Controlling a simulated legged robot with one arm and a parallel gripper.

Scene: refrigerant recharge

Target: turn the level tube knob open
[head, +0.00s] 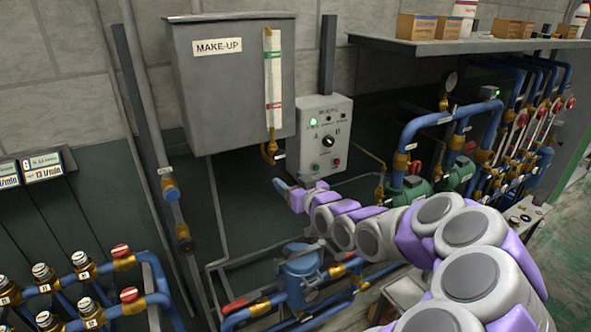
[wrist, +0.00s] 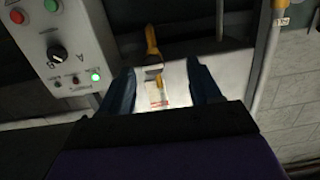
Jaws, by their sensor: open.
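The level tube (head: 272,80) is a clear upright tube with green and red marks on the front of the grey MAKE-UP tank (head: 215,95). At its foot is a brass fitting (head: 269,152) with a small dark part; the knob's turn position is too small to tell. My gripper (head: 280,186) is just below this fitting, apart from it. In the wrist view, which looks upside down, my open gripper (wrist: 162,82) has its two blue fingers spread. The brass fitting (wrist: 153,68) and the tube show between them, farther off. Nothing is held.
A control box (head: 320,137) with a green light and a black selector is close right of the fitting; it also shows in the wrist view (wrist: 65,45). A vertical grey pipe (head: 165,150) stands left.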

